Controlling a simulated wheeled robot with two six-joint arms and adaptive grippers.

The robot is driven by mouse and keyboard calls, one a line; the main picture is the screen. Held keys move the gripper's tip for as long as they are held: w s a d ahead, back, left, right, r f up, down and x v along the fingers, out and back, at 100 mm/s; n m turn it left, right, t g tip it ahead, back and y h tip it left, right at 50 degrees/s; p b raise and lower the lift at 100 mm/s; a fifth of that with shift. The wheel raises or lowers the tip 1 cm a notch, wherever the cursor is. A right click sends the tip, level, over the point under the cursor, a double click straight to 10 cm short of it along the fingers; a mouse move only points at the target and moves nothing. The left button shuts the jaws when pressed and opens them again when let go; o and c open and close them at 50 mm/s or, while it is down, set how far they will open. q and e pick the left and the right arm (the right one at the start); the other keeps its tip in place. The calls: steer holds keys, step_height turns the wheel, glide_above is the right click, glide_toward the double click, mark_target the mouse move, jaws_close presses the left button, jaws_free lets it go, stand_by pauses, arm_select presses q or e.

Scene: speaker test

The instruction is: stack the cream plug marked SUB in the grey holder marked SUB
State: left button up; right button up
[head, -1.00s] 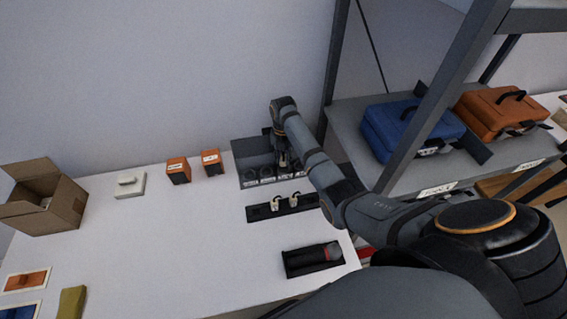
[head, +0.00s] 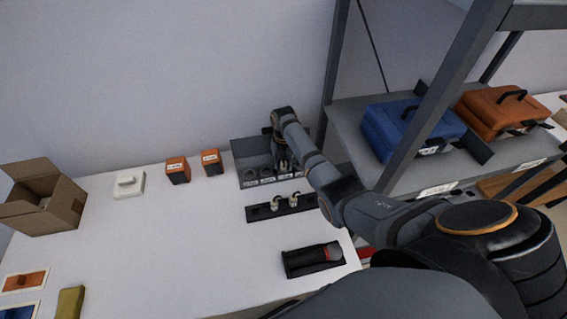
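The grey holder (head: 248,157) stands at the back right of the white table, with a row of round sockets and small white labels along its front. The labels are too small to read, so I cannot tell which one says SUB. My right gripper (head: 282,165) points down at the holder's right part, close to the sockets. A small pale shape shows at its fingertips, but I cannot tell whether it is a held plug. Two cream plugs (head: 274,205) (head: 293,200) with dark cables stand in a black strip (head: 255,214) in front. Their markings are not legible. My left gripper is out of view.
Two orange boxes (head: 178,170) (head: 210,162) and a white block (head: 129,185) stand left of the holder. An open carton (head: 62,205) is far left. A black tray (head: 292,269) with a dark cylinder lies at front right. A shelf (head: 372,150) with cases rises at right.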

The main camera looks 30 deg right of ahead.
mark_target(284, 162)
step_height(284, 162, up, 13)
steer(key=shift+f, duration=0.15)
stand_by(0.4)
steer(key=shift+f, duration=0.1)
stand_by(0.4)
